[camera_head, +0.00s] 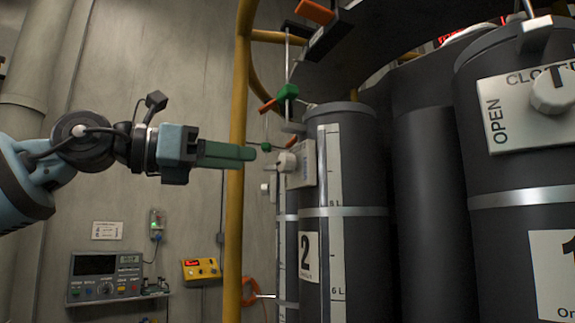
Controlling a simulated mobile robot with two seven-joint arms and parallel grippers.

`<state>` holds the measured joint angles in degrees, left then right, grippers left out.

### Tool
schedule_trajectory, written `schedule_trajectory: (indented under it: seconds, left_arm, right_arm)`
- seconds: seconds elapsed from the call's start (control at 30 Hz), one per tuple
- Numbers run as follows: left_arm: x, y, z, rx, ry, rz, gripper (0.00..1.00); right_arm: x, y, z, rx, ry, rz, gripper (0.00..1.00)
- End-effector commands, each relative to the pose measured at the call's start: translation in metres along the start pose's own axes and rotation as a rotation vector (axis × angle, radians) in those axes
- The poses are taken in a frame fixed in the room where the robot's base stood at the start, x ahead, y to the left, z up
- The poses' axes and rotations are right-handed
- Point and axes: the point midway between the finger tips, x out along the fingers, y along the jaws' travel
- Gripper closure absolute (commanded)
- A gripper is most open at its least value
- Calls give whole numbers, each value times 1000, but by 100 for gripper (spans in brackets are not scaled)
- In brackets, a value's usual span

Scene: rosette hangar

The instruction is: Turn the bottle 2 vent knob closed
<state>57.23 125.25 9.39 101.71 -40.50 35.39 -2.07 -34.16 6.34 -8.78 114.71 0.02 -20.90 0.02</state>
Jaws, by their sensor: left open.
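Bottle 2 (359,262) is a dark grey cylinder with a white "2" label and a level scale, right of the middle. Its white vent knob (286,162) sticks out to the left from a pale plate (301,165) near the bottle's top. I see the plate edge-on, so its markings and the knob's setting cannot be read. My left gripper (252,153) comes in from the left and points right, toward the knob. Its green fingers overlap side-on; it is open and empty, with a gap in the picture between fingertips and knob. My right gripper is not in view.
A yellow post (235,230) stands behind my left fingers. Bottle 1 (505,245) stands at right, with its own OPEN/CLOSED plate and white knob (553,92). A green-handled valve (288,92) hangs above the knob. A grey instrument (104,279) and yellow box (201,270) are lower left.

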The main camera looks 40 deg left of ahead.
Motion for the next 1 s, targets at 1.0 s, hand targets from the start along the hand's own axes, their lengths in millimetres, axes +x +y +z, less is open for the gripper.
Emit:
schedule_trajectory:
  seconds: [1.0]
  left_arm:
    - [78, 0, 0, -1, 0, 0, 48]
  right_arm:
    - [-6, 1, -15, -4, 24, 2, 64]
